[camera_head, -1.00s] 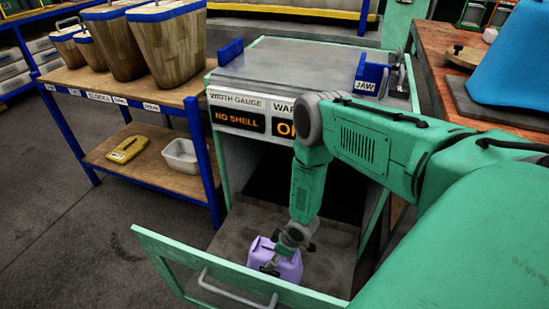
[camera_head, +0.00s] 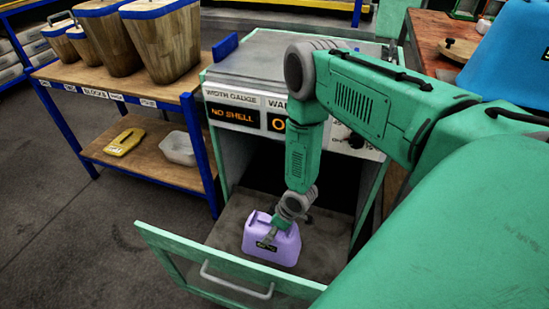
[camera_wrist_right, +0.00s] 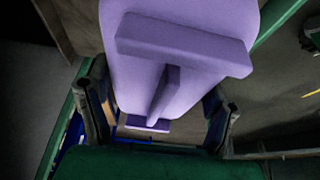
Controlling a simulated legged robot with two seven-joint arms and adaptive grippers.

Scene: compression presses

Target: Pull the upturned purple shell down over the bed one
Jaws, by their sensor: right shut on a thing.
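The purple shell (camera_head: 282,246) is in the open bay of the width gauge machine, behind the pulled-out front. It has a dark label on its near face and bar-like handle parts that show in the right wrist view (camera_wrist_right: 185,42). My right gripper (camera_head: 270,236) reaches down from above and is shut on the shell; its fingers show on both sides in the wrist view (camera_wrist_right: 158,115). I cannot tell whether the shell touches the bay floor. No other purple shell or bed shows. My left gripper is not in view.
The machine's display (camera_head: 232,114) reads "NO SHELL". The green-framed front panel (camera_head: 160,248) with its grey handle stands close before the shell. A shelf (camera_head: 112,90) with wooden blocks is at left, with a yellow item (camera_head: 125,142) and white bin (camera_head: 179,149) below. A workbench (camera_head: 440,40) is at right.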

